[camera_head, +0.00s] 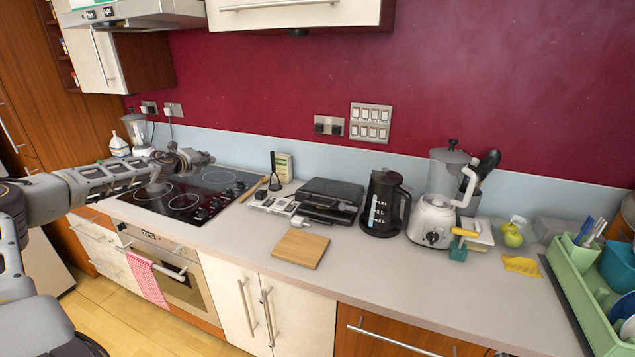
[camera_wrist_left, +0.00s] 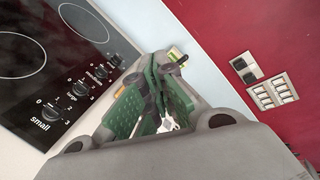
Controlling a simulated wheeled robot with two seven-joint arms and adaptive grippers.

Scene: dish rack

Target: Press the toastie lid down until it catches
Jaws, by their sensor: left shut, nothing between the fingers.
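The toastie maker (camera_head: 330,201) is a flat black appliance on the counter, near the wall and just left of the black kettle. Its dark lid (camera_head: 334,190) lies low over the base; at this size I cannot tell whether it is caught or slightly raised. My left gripper (camera_head: 208,157) is above the hob, left of the toastie maker and well apart from it. In the left wrist view its green-padded fingers (camera_wrist_left: 160,108) are shut with nothing between them. The toastie maker is not clearly visible there. My right gripper is in neither view.
The black kettle (camera_head: 384,203) and a food processor (camera_head: 434,215) stand to the right. A wooden board (camera_head: 300,249) lies in front of the toastie maker. A white scale-like item (camera_head: 273,203) and a masher (camera_head: 274,172) are to its left. Counter (camera_head: 370,275) is clear at front.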

